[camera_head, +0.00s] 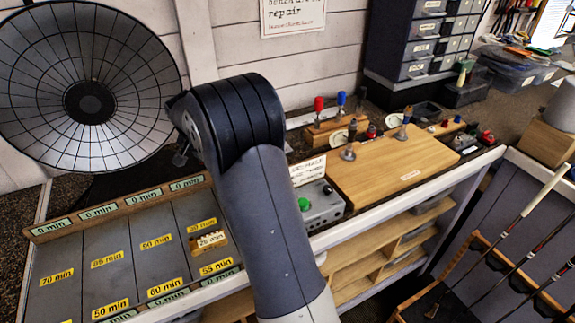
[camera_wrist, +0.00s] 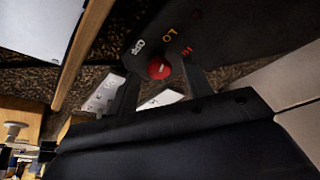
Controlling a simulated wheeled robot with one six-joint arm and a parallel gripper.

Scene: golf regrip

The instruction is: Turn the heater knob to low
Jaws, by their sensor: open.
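The heater (camera_head: 90,88) is a large round dish with a dark centre, at the left in the head view. In the wrist view its dark control panel (camera_wrist: 225,45) carries the labels OFF, LO and HI around a red knob (camera_wrist: 158,67). The knob bears a small pale mark; which label it points at I cannot tell. My gripper (camera_wrist: 163,78) is open, with one finger on each side of the knob in the picture. I cannot tell whether either finger touches it. In the head view my arm hides the knob and the fingers.
A rack with minute labels (camera_head: 95,265) lies below the heater. Right of my arm are a grey box with a green button (camera_head: 322,205), a wooden board (camera_head: 390,172) and several small tools. Golf clubs (camera_head: 515,215) stand at the right.

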